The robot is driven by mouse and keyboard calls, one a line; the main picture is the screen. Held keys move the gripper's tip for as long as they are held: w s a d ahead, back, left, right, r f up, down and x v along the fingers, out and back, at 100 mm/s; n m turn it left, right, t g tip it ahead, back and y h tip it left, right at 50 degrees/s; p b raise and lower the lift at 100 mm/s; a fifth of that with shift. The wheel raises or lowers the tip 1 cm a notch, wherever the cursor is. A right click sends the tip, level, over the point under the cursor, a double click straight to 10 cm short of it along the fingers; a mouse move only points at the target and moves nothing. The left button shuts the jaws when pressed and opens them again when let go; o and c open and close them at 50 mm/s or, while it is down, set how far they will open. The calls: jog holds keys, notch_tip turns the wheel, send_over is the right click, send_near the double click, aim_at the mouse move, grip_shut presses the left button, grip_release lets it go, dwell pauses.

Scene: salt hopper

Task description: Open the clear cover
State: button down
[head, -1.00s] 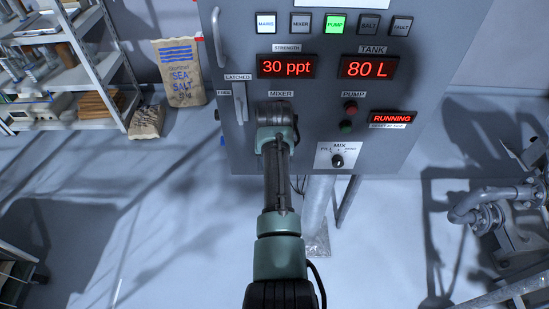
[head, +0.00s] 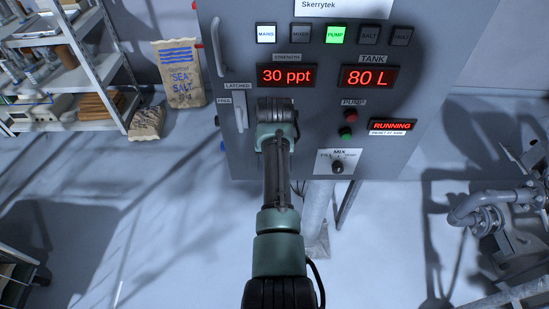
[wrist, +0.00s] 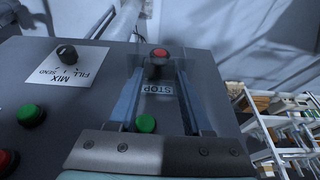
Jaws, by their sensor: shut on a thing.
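My gripper (wrist: 161,84) shows in the wrist view, its two bluish fingers on either side of a red button (wrist: 159,54) with a STOP label. A green button (wrist: 145,123) lies nearer the gripper's base. The clear cover is see-through and I cannot pick out its edges; it appears to be held between the fingers, over the STOP button. Whether it is lifted I cannot tell. In the head view my wrist hides the gripper, the cover and the mixer buttons on the grey panel (head: 310,110).
The mix knob (head: 337,167) and pump buttons (head: 347,124) sit right of my arm. A latch handle (head: 240,110) is on the left. A salt sack (head: 180,85) and shelves (head: 95,65) stand left. Pipes (head: 490,205) stand right.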

jog(key=c, duration=0.5)
grip_release()
jog(key=shift+w+r, duration=0.35)
jog(key=shift+w, duration=0.05)
jog(key=shift+o, duration=0.9)
jog(key=shift+s+f, duration=0.1)
jog(key=shift+f, duration=0.1)
jog(key=shift+s, duration=0.1)
jog(key=b+v, duration=0.2)
jog(key=v, duration=1.1)
jog(key=shift+f, duration=0.1)
